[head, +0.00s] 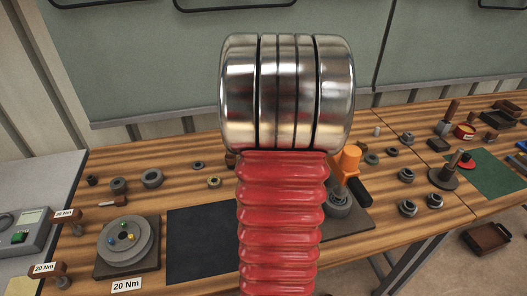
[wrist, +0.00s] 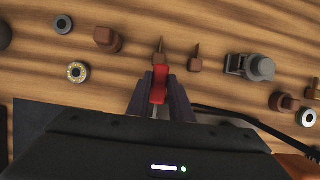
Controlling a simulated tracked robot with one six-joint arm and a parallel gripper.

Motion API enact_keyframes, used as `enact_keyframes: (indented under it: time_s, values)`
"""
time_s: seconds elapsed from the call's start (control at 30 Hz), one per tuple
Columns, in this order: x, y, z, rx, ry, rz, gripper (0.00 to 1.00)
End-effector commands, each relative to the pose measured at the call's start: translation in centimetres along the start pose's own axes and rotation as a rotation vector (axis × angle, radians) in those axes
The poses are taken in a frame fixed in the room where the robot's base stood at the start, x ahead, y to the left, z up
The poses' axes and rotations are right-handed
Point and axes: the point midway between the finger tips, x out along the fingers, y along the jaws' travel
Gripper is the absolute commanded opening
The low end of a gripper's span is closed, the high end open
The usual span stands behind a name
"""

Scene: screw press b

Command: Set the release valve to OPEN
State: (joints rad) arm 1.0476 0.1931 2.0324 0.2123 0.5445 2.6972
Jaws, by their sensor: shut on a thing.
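My gripper (wrist: 160,76) shows in the wrist view with its dark fingers close together. It is shut on a small red piece (wrist: 160,88), with a thin pale part below it. I cannot tell whether the red piece is the release valve's handle. No valve and no OPEN marking can be made out in either view. In the head view my own arm hides the middle of the bench and my gripper.
The wooden bench (head: 190,222) holds a dark mat (head: 200,245), a round grey fixture (head: 128,245) and an orange part (head: 346,160) with a black handle. Two brown pointed pieces (wrist: 195,60) and a grey fitting (wrist: 262,67) lie beyond my fingers.

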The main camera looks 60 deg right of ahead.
Motion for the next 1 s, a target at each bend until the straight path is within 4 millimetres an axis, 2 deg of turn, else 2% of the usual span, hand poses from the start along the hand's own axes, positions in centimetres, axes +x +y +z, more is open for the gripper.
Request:
enact_keyframes:
  time_s: [0.57, 0.6, 0.83, 1.0]
  values:
    - [0.33, 0.61, -0.08, 0.01, 0.009, -0.006, 0.0]
    - [0.33, 0.61, -0.07, 0.01, 0.009, -0.006, 0.22]
    - [0.27, 0.75, 0.07, 0.008, 0.006, -0.005, 0.38]
    - [0.25, 0.81, 0.12, 0.007, 0.005, -0.004, 0.38]
